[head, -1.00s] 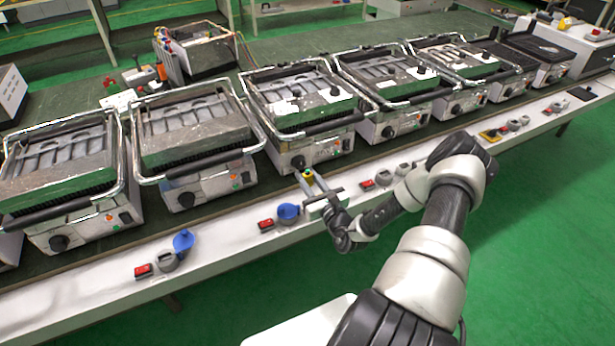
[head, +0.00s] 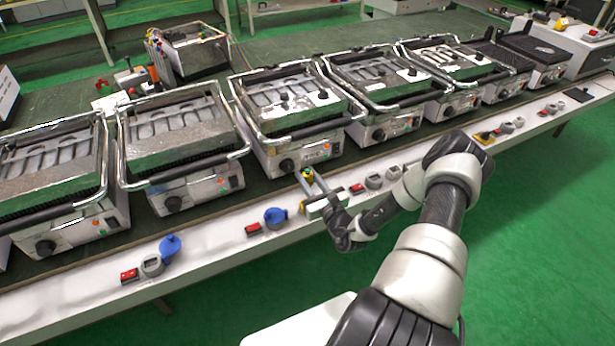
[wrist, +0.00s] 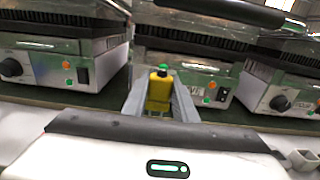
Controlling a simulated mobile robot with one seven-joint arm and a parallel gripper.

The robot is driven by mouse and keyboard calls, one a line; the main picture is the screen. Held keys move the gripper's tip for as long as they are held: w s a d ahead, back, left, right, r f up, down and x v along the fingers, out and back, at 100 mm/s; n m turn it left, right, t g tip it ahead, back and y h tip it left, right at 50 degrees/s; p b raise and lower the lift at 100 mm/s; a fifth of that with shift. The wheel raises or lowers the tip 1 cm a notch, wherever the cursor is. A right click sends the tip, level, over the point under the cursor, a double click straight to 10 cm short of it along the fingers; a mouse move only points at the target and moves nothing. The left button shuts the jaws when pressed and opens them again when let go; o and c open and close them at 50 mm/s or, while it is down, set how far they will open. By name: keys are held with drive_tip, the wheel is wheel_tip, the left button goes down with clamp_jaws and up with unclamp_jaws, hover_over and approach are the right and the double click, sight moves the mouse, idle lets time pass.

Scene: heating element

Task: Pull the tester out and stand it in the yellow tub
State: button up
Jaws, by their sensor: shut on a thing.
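The tester is a small yellow device with a black neck and green top. It shows upright between my gripper's fingers in the wrist view (wrist: 159,92) and, small, in the head view (head: 307,174). My gripper (wrist: 160,84) is shut on it; in the head view the gripper (head: 309,181) is over the bench's front strip, in front of a grill. I cannot tell whether the tester's base is clear of the bench. A small yellow, box-like item (head: 484,138) sits at the bench edge to the right; I cannot tell whether it is the tub.
A row of contact grills (head: 290,103) stands behind my gripper. Red switches (head: 253,229), blue plugs (head: 274,217) and grey sockets (head: 374,181) line the white front strip (head: 205,237). Green floor (head: 540,230) lies open in front of the bench.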

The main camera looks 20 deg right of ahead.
drive_tip(key=shift+f+b, duration=2.1)
drive_tip(key=shift+f, duration=0.8)
drive_tip(key=shift+f+b, duration=1.4)
drive_tip(key=shift+f, duration=1)
drive_tip(key=o, duration=1.1)
drive_tip(key=shift+s, duration=0.15)
drive_tip(key=s, duration=0.5)
drive_tip(key=s+p, duration=0.1)
drive_tip(key=s, duration=0.5)
drive_tip(key=s+p, duration=0.1)
drive_tip(key=s, duration=0.5)
drive_tip(key=shift+d, duration=0.35)
